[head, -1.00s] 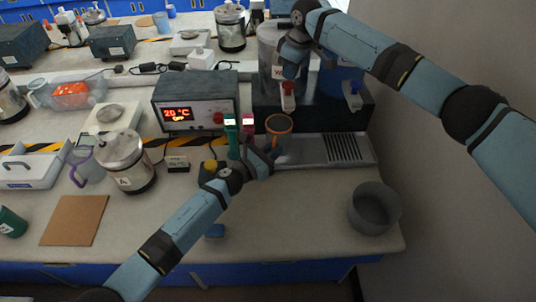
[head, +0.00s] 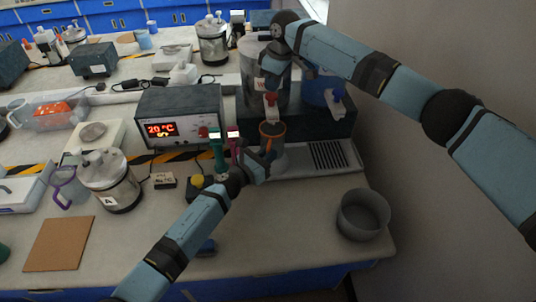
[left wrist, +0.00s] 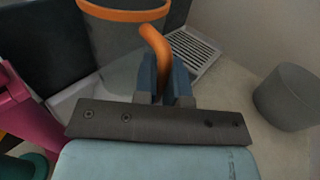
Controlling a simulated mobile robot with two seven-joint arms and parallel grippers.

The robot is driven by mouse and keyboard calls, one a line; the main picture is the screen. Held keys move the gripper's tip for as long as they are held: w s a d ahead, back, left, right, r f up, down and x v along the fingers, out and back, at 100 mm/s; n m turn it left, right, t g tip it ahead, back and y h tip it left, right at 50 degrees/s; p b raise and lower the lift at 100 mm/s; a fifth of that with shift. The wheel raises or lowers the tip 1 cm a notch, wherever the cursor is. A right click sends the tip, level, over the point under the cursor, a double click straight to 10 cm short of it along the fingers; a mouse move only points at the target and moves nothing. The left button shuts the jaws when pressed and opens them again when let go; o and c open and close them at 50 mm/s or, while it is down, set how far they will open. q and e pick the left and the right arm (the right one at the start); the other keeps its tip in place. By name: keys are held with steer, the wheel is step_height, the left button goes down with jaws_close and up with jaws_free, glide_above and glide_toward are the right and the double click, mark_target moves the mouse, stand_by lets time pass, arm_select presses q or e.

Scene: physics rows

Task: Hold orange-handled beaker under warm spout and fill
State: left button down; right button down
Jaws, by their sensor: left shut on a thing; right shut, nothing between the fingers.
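The orange-handled beaker (head: 272,131) shows its orange rim just below the red-tapped spout (head: 271,103) of the grey warm tank (head: 255,82). It looks roughly upright, over the left end of the drip tray (head: 295,160). My left gripper (head: 262,160) is shut on its orange handle, and the left wrist view shows the handle (left wrist: 153,42) between the fingers (left wrist: 165,80). Whether there is water in the beaker cannot be seen. My right gripper (head: 272,66) is shut and empty in front of the tank, above the red tap. Whether it touches the tap is unclear.
A blue tank with a blue-handled tap (head: 335,103) stands right of the warm one. A heater box (head: 180,115) reads 20 °C. Green (head: 217,150) and magenta items stand close left of my left gripper. A grey bowl (head: 363,215) sits at the front right.

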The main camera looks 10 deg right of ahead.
steer(key=shift+f, duration=0.25)
steer(key=shift+d+x, duration=0.2)
steer(key=shift+x, duration=1)
steer(key=shift+s, duration=0.15)
stand_by(1.6)
steer(key=shift+r, duration=0.1)
stand_by(3.9)
steer(key=shift+w+a+v, duration=0.1)
steer(key=shift+a+v, duration=0.1)
steer(key=shift+v, duration=1)
steer(key=shift+w+a+v, duration=0.15)
steer(key=shift+a+v, duration=0.05)
steer(key=shift+v, duration=1)
